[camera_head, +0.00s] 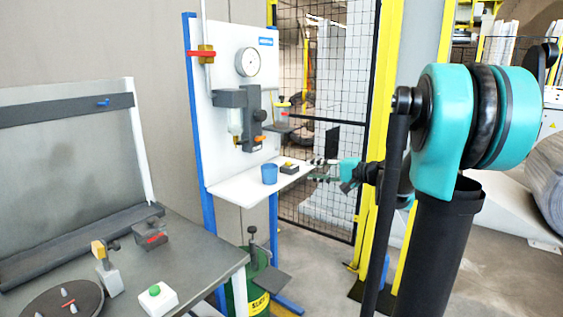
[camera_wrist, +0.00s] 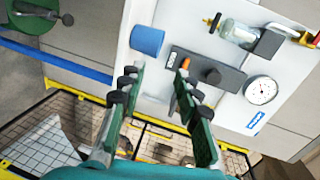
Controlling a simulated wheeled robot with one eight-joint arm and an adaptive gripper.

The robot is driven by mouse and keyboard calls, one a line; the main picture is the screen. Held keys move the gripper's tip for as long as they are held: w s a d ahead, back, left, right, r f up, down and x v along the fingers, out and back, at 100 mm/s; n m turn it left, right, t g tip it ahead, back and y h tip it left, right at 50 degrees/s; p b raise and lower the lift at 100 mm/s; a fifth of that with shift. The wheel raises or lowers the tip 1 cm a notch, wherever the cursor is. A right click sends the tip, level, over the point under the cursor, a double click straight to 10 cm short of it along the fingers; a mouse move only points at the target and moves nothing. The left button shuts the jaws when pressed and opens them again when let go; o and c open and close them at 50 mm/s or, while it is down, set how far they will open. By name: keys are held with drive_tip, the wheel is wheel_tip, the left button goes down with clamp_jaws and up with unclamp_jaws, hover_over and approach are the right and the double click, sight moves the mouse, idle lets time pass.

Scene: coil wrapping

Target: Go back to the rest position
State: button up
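My gripper (camera_head: 322,170) is at the right end of the white shelf (camera_head: 236,187) in the head view, with its dark fingers pointing left. In the wrist view its two green fingers (camera_wrist: 156,76) stand apart with nothing held between them. My teal and black arm comes in from the right of the head view. A blue cup (camera_head: 269,174) stands on the shelf, left of the gripper and apart from it. It also shows beyond the fingers in the wrist view (camera_wrist: 147,40). A small dark block with a yellow top (camera_head: 289,167) sits beside the cup.
A white panel (camera_head: 221,75) with a gauge (camera_head: 247,62), valves and a glass jar rises behind the shelf. A green drum (camera_head: 258,290) stands below. A grey workbench (camera_head: 190,260) with small tools is at left. A yellow post (camera_head: 382,100) and mesh fence stand behind my arm.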

drive_tip(key=s+a+f+n+g+h, duration=0.2)
drive_tip(key=s+a+f+h, duration=0.1)
drive_tip(key=s+f, duration=0.55)
drive_tip(key=s+d+f+n+g+h, duration=0.1)
drive_tip(key=s+d+f+n+h, duration=0.1)
drive_tip(key=s+d+f+h, duration=0.3)
drive_tip(key=s+d+f+n+g+h, duration=0.2)
drive_tip(key=s+d+f+h, duration=0.3)
drive_tip(key=s+f, duration=0.8)
drive_tip(key=shift+s+d+f, duration=0.25)
drive_tip(key=shift+s+d, duration=0.15)
drive_tip(key=shift+s, duration=0.3)
